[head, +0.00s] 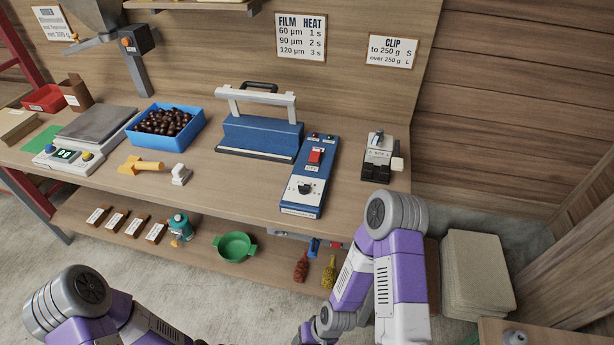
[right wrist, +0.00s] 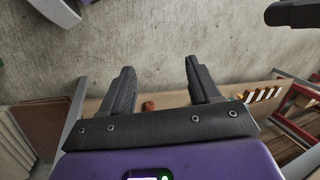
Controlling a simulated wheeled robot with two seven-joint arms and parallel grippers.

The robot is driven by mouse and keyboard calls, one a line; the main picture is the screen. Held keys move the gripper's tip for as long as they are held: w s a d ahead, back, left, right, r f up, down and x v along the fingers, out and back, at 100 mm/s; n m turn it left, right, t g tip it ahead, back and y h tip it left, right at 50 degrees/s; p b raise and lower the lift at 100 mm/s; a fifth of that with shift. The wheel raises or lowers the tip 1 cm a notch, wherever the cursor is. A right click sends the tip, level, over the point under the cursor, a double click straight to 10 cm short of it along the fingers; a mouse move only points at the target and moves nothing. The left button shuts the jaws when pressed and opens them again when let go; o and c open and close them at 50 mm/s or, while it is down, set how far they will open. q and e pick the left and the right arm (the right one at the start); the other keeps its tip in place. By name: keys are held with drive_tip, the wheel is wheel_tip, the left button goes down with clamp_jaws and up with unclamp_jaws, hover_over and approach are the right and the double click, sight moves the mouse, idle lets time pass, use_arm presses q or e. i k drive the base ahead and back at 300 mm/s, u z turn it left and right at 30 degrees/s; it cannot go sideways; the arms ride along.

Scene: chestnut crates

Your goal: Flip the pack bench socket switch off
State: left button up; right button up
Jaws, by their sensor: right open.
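I cannot pick out the pack bench socket switch for certain. A grey strip (head: 290,236) shows under the bench's front edge, partly behind my right arm, with small blue and red parts near it. On the bench, a blue control box (head: 310,180) carries a red rocker switch (head: 316,155) and a black dial. My right gripper (right wrist: 160,78) is open and empty over the concrete floor in the right wrist view. A dark finger-like part, seemingly my left gripper (right wrist: 294,14), shows at that view's top right corner; its opening is not visible. Neither gripper shows clearly in the head view.
The bench (head: 228,190) holds a blue sealer (head: 262,137), a blue tray of chestnuts (head: 134,140), scales (head: 95,125) and a clip device (head: 379,158). The lower shelf holds a green bowl (head: 235,248). Stacked pale sacks (head: 484,275) stand at right.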

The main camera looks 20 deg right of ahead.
sight(335, 244)
drive_tip(key=u, duration=1.5)
drive_tip(key=i, duration=0.7)
drive_tip(key=z, duration=2.6)
